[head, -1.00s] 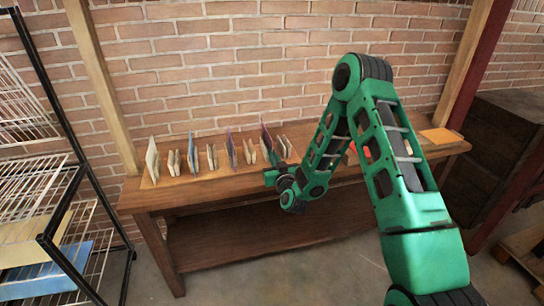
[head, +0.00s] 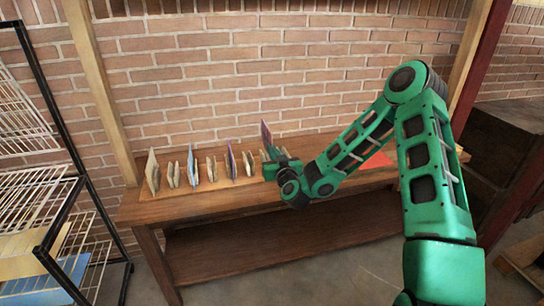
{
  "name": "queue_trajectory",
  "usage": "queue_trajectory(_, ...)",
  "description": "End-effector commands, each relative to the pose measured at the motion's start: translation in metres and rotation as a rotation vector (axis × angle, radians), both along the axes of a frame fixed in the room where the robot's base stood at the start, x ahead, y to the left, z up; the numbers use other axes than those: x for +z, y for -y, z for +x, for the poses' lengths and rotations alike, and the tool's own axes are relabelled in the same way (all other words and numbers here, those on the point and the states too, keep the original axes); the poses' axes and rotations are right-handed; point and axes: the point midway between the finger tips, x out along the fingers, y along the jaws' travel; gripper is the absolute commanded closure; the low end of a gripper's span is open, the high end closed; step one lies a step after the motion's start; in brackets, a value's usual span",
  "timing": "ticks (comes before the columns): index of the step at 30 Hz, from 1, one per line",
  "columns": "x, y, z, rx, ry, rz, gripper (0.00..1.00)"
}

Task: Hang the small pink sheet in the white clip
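My gripper (head: 273,165) is over the right part of the row of sheets and clips on the table, small and partly hidden by my wrist. A dark purple-pink upright sheet (head: 266,133) rises directly behind or at my fingers. Its lower part is hidden, so I cannot tell whether the fingers hold it. Pale clips stand in the row, one of them (head: 248,162) just left of my gripper. I cannot tell which one is the white clip. No clearly pink small sheet can be made out otherwise.
A cream sheet (head: 152,172), a blue sheet (head: 192,165) and a purple sheet (head: 231,160) stand along the row on the wooden table (head: 190,208). A red-orange sheet (head: 378,160) lies behind my arm. A wire rack (head: 30,190) is at the left; a brick wall is behind.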

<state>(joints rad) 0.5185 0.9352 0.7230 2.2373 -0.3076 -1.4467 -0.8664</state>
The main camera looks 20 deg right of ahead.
Motion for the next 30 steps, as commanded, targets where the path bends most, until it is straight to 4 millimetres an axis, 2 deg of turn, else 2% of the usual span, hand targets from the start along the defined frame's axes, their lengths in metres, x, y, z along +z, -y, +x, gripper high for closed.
queue_trajectory(8,0.0,-0.001,-0.003,0.001,-0.001,-0.002,1.0)
queue_trajectory(30,0.0,-0.001,-0.047,0.001,0.0,-0.002,1.0)
